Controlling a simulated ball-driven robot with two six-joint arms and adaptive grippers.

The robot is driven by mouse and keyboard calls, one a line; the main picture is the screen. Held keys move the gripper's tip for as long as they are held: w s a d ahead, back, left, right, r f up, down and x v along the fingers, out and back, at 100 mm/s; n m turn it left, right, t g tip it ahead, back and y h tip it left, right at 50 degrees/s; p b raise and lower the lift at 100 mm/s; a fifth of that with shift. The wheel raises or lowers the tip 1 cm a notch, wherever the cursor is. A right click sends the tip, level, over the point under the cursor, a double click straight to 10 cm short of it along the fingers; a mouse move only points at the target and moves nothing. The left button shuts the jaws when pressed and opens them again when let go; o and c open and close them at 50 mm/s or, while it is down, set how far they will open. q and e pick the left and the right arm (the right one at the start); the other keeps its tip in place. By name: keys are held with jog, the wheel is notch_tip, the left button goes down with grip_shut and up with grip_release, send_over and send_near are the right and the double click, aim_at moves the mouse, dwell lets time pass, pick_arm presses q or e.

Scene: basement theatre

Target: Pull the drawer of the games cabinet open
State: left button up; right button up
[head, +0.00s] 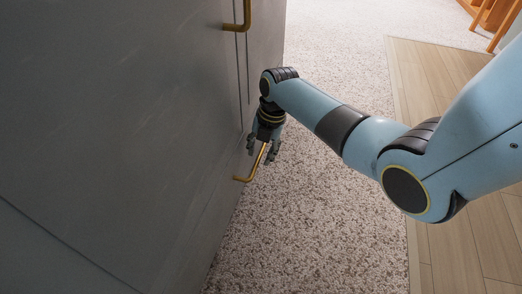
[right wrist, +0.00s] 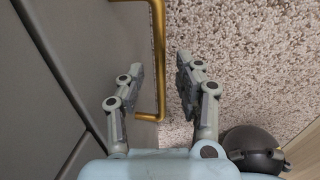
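The grey games cabinet (head: 110,110) fills the left of the head view. A gold bar handle (head: 255,166) is on its front, low down. My right gripper (head: 261,154) points down at this handle. In the right wrist view my right gripper (right wrist: 160,78) is open, with the gold handle (right wrist: 159,50) between its two fingers. A gap shows between the handle and each finger. The drawer front looks flush with the cabinet, though the arm and gripper hide part of it. My left gripper is not in view.
A second gold handle (head: 246,14) is higher up on the cabinet front. Speckled carpet (head: 315,220) lies clear in front of the cabinet. A wooden floor strip (head: 450,255) and orange-brown wooden furniture legs (head: 497,28) are to the right.

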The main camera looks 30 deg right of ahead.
grip_shut()
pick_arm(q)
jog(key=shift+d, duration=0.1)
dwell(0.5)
